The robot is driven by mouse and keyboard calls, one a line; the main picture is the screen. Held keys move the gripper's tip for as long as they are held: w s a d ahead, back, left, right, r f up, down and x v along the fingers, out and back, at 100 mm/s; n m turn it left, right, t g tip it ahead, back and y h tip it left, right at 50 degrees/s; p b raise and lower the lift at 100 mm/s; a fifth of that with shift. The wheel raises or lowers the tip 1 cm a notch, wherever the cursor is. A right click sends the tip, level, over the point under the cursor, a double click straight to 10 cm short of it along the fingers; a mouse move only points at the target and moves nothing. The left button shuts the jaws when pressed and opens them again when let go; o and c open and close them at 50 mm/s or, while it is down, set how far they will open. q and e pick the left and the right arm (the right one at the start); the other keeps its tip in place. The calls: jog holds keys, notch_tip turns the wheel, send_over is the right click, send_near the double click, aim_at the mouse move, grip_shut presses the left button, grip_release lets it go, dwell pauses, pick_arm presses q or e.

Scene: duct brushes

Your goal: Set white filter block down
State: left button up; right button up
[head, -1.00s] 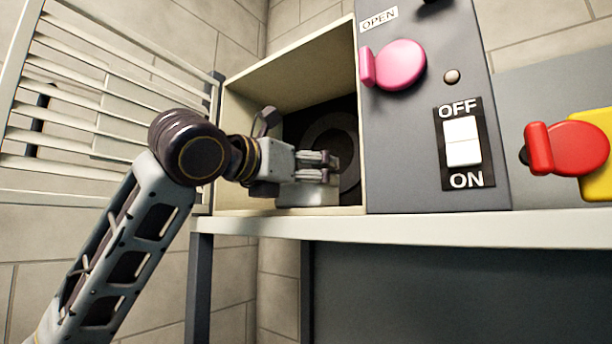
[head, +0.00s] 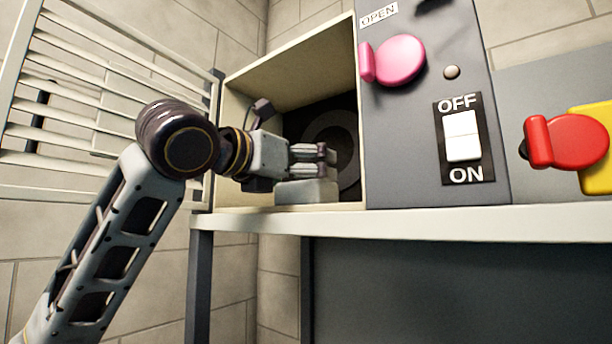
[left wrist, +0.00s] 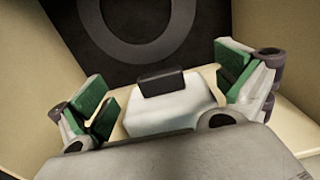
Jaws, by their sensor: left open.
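The white filter block (head: 307,191) rests on the floor of the open beige box, near its front. In the left wrist view the white filter block (left wrist: 168,103) has a dark grip on top and sits between my fingers, apart from both green pads. My left gripper (head: 322,155) reaches into the box from the left, just above the block. The left wrist view shows the left gripper (left wrist: 165,92) open, with a finger on each side of the block. My right gripper is in neither view.
The beige box (head: 240,125) has a dark back panel with a grey ring (left wrist: 150,20). A slatted door (head: 80,95) stands open at left. Right of the box is a grey panel with a pink knob (head: 400,60), OFF/ON switch (head: 462,136) and red knob (head: 570,142).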

pick_arm(q)
jog(key=b+v, duration=0.3)
jog(key=v, duration=0.7)
jog(key=shift+s+a, duration=0.25)
jog(key=shift+s, duration=0.05)
jog(key=shift+c, duration=0.3)
dwell(0.8)
